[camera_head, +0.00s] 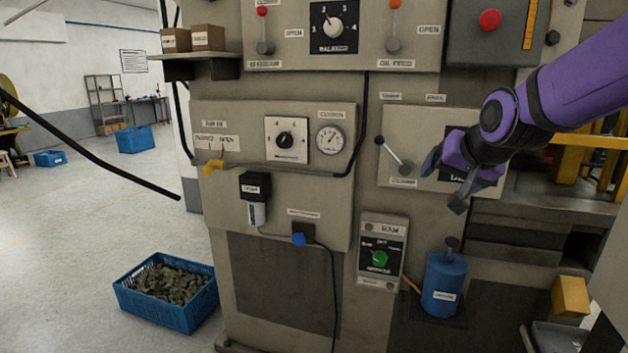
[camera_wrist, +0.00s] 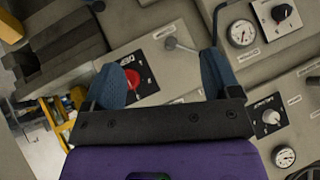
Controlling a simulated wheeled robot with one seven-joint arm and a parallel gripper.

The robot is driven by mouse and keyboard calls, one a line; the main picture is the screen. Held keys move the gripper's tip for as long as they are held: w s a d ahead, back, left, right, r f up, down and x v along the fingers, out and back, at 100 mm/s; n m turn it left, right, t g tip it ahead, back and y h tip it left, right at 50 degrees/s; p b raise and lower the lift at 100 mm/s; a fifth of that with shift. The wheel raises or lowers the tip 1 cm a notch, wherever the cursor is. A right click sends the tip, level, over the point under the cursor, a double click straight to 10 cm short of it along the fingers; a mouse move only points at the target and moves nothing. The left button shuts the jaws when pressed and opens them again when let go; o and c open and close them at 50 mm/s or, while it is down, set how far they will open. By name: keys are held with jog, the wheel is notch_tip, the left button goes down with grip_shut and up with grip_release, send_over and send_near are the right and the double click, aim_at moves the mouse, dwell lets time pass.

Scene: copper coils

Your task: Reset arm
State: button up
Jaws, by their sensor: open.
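My gripper (camera_head: 449,180) is at the end of my purple arm, at the right of the head view, in front of the machine's control panels. It is open, with nothing between its fingers. In the wrist view its two blue fingertips (camera_wrist: 163,80) stand apart, and a panel with a red knob (camera_wrist: 133,78) and a lever (camera_wrist: 178,44) shows beyond them. In the head view a lever with a black knob (camera_head: 394,156) is just left of my gripper. My gripper hides part of the panel behind it; I cannot tell whether they touch.
The machine front (camera_head: 285,265) fills the middle. A blue canister (camera_head: 443,285) stands on a ledge below my gripper. A blue crate (camera_head: 150,313) of metal pieces is on the floor at lower left. A green knob box (camera_head: 381,254) sits low. Open floor lies left.

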jog(key=s+d+n+g, duration=0.2)
jog(key=s, duration=1)
jog(key=s+d+n+g+h, duration=0.1)
jog(key=s+d+g, duration=0.1)
jog(key=s, duration=1.1)
jog(key=shift+s+d+n, duration=0.15)
jog(key=shift+d+n, duration=0.25)
jog(key=shift+d, duration=0.15)
